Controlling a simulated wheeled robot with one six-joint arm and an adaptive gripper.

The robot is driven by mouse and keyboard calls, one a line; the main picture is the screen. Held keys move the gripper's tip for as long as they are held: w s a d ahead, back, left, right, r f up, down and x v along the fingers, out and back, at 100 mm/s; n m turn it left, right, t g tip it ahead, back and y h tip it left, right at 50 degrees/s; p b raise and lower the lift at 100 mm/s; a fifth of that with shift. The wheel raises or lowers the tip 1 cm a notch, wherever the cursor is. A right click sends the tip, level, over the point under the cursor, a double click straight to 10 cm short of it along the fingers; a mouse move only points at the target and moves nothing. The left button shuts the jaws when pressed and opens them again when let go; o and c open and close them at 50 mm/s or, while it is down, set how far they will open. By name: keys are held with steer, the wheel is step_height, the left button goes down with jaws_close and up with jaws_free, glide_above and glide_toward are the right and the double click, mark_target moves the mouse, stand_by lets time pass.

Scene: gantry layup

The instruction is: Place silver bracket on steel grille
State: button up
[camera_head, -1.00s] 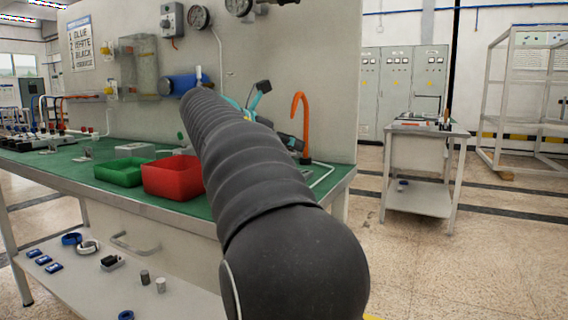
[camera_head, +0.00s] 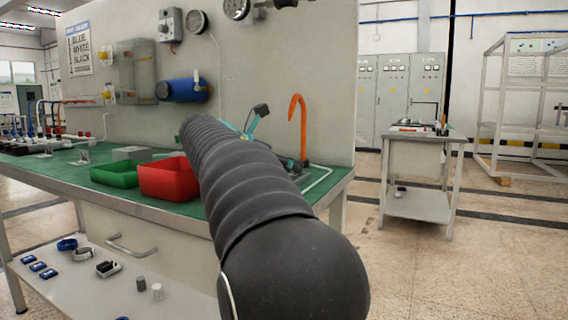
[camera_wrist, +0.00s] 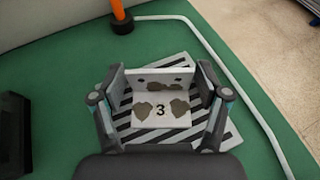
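An orange hook (camera_head: 298,125) on a black base stands beyond the grille. A white tube runs along the right bench edge. A red bin (camera_head: 168,180) and a green bin (camera_head: 115,175) stand left of my arm. A black object (camera_wrist: 13,135) lies left in the wrist view.

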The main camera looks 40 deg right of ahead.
stand_by(0.3)
steer(key=shift+r, duration=0.25)
steer(key=p+v, duration=0.2)
steer(key=v, duration=1)
steer(key=shift+d, duration=0.1)
